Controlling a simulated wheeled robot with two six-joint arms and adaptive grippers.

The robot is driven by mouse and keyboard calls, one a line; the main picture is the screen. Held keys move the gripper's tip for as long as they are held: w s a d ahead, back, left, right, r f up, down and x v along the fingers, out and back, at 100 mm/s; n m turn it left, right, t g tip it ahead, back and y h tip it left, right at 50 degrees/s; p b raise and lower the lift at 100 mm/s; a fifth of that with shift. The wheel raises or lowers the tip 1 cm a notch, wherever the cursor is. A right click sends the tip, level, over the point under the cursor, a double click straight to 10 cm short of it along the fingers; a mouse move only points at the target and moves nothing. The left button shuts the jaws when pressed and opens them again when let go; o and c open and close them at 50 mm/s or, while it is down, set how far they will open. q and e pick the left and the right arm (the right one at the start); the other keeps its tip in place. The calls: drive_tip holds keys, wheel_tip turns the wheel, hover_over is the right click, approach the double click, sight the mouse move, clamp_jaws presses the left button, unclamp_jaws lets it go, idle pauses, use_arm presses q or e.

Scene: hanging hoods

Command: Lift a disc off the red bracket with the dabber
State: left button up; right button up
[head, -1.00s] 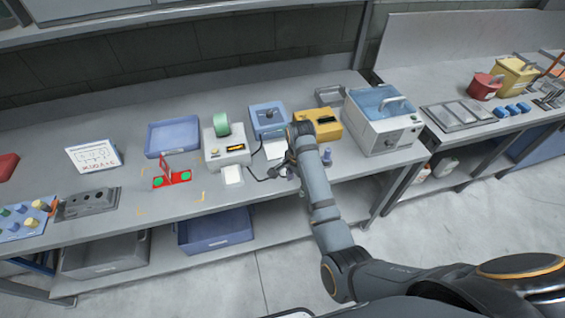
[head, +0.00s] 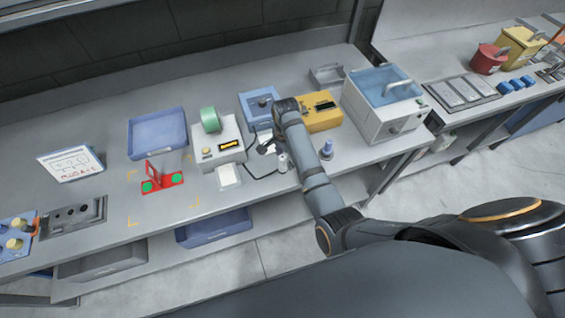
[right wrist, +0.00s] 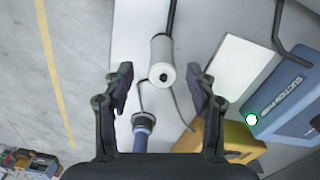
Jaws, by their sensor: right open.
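The red bracket (head: 165,185) stands on the bench left of centre, with a green disc (head: 147,187) and another green disc (head: 177,178) on it. A small blue-handled tool with a dark round foot, which looks like the dabber (head: 327,150), stands near the bench's front edge; it also shows in the right wrist view (right wrist: 143,135). My right gripper (head: 268,147) is open and empty above the bench, left of that tool. My left gripper is out of view.
A blue box marked suction (right wrist: 290,95), a yellow device (head: 320,117) and a white device (head: 220,140) stand around the right gripper. Dark cables run by the white cylinder. A blue tray (head: 158,135) is behind the bracket.

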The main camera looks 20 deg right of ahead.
sight(283, 165)
drive_tip(key=shift+a+f+p, duration=0.15)
drive_tip(key=shift+f+p, duration=0.2)
drive_tip(key=shift+f, duration=0.2)
drive_tip(key=shift+a+f+p, duration=0.15)
drive_tip(key=shift+f+p, duration=0.15)
drive_tip(key=shift+f, duration=0.25)
wheel_tip(283, 165, down, 3)
drive_tip(key=shift+a+f, duration=0.1)
drive_tip(key=c, duration=1.1)
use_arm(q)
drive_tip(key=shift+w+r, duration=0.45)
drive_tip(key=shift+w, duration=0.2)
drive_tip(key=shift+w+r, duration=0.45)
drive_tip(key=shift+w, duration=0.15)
use_arm(e)
clamp_jaws()
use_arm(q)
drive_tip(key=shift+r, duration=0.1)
